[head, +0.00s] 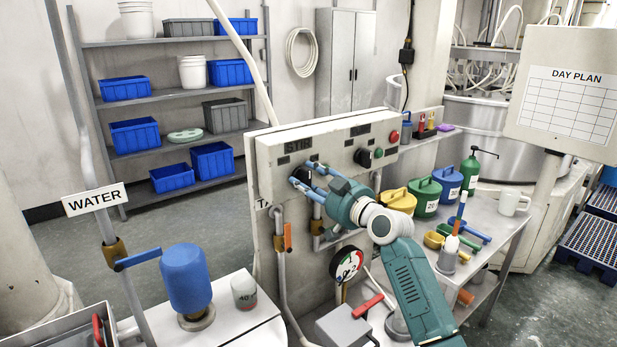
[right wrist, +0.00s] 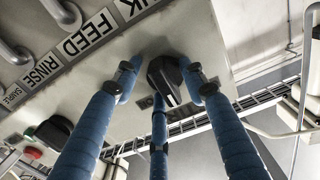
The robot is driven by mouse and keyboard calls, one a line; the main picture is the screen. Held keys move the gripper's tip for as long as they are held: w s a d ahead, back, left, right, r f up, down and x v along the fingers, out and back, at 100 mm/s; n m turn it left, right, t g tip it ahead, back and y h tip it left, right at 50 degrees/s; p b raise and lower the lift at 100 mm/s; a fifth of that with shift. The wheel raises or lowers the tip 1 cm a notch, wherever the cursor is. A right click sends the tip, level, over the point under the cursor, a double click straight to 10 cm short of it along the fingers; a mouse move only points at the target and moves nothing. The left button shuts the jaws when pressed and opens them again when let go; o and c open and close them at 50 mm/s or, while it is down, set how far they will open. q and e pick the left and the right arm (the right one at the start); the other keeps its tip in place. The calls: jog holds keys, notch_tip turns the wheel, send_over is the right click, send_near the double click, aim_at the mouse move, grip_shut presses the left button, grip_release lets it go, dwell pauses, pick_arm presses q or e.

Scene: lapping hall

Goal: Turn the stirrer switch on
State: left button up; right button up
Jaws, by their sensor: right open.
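The stirrer switch is a dark rotary knob (head: 297,184) under the STIR label (head: 297,146) on the left of the pale control panel (head: 330,145). My right gripper (head: 307,174) is at this knob, its blue fingers partly hiding it. In the right wrist view the black knob (right wrist: 165,78) lies between the open fingertips of my right gripper (right wrist: 164,90), two on its sides and one below. I cannot tell whether any finger touches it. My left gripper is not in view.
A second black knob (head: 362,157) sits to the right, near a green button (head: 378,152) and a red button (head: 394,136). Pipes with an orange handle (head: 288,237) and a gauge (head: 346,263) are below the panel. Cans stand on the right bench (head: 487,225).

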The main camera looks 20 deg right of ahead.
jog(key=shift+c, duration=0.3)
grip_shut()
jog(key=shift+m, duration=0.3)
jog(key=m+p, duration=0.1)
jog(key=m, duration=0.4)
jog(key=shift+a+f+p, duration=0.1)
jog(key=shift+a+p, duration=0.05)
jog(key=shift+p, duration=0.2)
jog(key=m+p, duration=0.1)
jog(key=m, duration=0.3)
jog(key=shift+a+p, duration=0.1)
jog(key=shift+p, duration=0.25)
jog(key=shift+f+m+p, duration=0.15)
jog(key=shift+m+p, duration=0.3)
jog(key=shift+m, duration=0.75)
